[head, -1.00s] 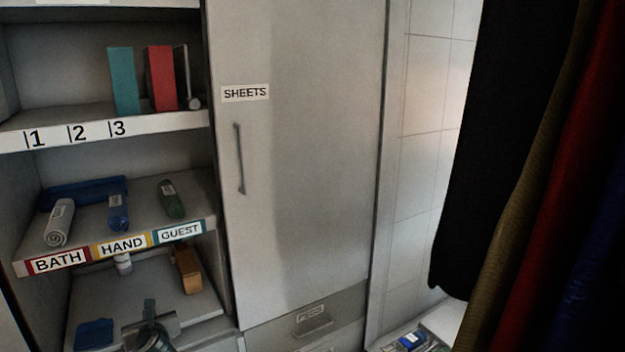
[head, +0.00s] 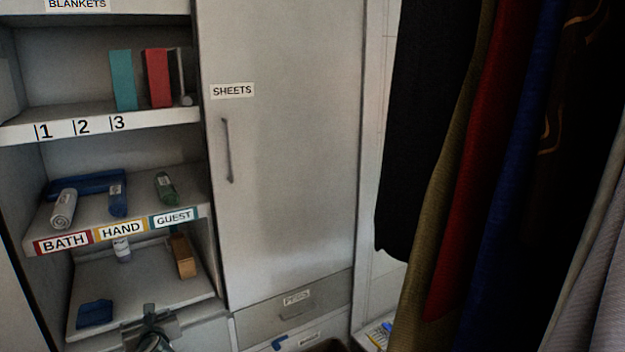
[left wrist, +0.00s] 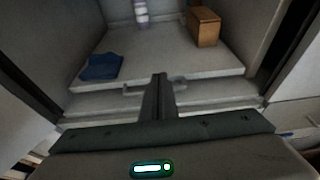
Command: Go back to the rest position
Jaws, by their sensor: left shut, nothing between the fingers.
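My left gripper (head: 150,318) shows at the bottom left of the head view, in front of the lowest open shelf. It is shut and empty. In the left wrist view its fingers (left wrist: 158,82) are together, pointing toward the shelf's front edge, apart from the things on the shelf. My right gripper is in neither view.
The lowest shelf (head: 140,288) holds a blue folded cloth (head: 95,313), a white bottle (head: 122,250) and a wooden box (head: 183,256). Rolled towels lie above. The SHEETS door (head: 290,190) is shut. Hanging clothes (head: 470,170) fill the right side.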

